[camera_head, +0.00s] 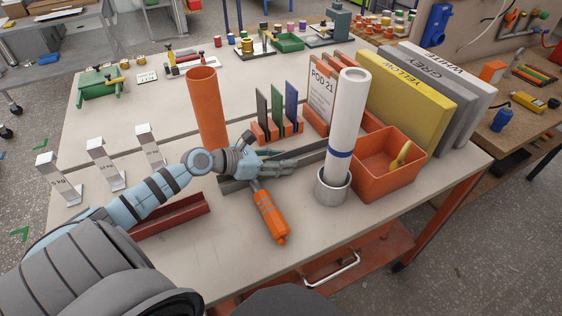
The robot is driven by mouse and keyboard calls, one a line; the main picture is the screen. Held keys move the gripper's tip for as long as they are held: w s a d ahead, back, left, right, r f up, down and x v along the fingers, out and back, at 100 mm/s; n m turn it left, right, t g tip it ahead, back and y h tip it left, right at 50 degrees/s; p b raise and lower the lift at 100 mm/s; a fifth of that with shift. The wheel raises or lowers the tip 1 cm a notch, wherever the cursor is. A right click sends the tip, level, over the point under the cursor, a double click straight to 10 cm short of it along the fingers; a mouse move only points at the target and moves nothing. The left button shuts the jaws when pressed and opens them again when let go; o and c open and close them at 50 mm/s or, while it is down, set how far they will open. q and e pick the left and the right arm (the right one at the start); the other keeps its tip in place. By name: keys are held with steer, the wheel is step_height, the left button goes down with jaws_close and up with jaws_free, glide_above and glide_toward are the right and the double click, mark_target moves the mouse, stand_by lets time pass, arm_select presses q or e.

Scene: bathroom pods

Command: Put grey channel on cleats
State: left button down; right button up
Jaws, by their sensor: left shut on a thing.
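The grey channel (232,185) is a long dark-grey bar slanting across the middle of the table. My left gripper (284,163) is shut on it around mid-length and hides part of it. I cannot tell whether the channel touches the table. The cleats are three pale metal upright brackets at the table's left: a near one (55,180), a middle one (106,164) and a far one (149,147). They stand apart from the channel, with my left forearm in front of and between them and it. My right gripper is not in view.
A red channel (172,217) lies partly behind my forearm. A white tube (346,120) in a grey cup and an orange bin (372,182) stand at right.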

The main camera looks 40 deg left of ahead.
arm_select(q)
steer(key=c, duration=1.4)
jaws_free()
steer(key=shift+f, duration=0.1)
steer(key=o, duration=0.3)
steer(key=shift+o, duration=0.2)
